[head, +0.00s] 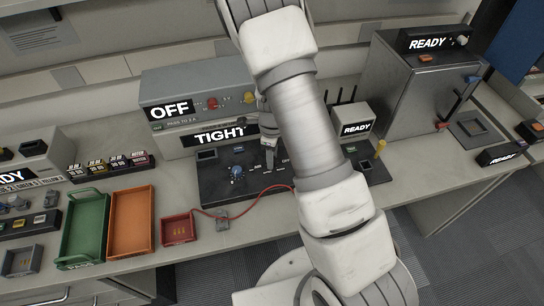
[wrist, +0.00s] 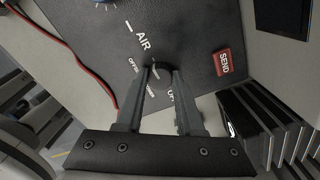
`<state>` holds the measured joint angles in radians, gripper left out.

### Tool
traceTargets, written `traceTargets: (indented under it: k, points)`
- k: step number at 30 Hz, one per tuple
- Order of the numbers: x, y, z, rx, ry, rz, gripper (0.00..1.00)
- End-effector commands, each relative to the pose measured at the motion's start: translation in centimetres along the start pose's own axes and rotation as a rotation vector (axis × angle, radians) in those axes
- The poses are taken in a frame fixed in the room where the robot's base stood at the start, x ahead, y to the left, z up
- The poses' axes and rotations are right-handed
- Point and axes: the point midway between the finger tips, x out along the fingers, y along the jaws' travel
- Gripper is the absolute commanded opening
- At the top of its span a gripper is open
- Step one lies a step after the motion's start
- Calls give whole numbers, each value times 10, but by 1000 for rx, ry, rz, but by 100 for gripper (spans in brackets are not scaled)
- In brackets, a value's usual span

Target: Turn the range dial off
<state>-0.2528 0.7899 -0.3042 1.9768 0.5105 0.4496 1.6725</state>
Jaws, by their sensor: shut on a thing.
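A dark round knob (wrist: 163,74) sits on the black panel in the wrist view, with small white markings around it and the word AIR to its upper left. I take it as the range dial; its full label is not readable. My gripper (wrist: 160,76) has its two grey fingers on either side of the knob, shut on it. The fingers hide part of the knob and markings, so I cannot tell its setting. In the head view my gripper (head: 269,163) points down onto the black panel (head: 215,185), and hides the knob.
A blue knob (head: 236,172) and a red cable (head: 262,194) lie left of my gripper. A red SEND label (wrist: 223,62) is on the panel. Behind stands a grey unit (head: 200,90) reading OFF and TIGHT. Green (head: 103,230) and orange (head: 150,222) trays stand left.

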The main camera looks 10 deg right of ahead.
Motion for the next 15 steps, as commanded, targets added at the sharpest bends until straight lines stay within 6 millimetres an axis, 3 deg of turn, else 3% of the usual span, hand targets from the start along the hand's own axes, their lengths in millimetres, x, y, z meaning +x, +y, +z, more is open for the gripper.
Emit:
traceTargets:
  k: [15]
  points:
    - [1,0,0,-414,-2,-2,0]
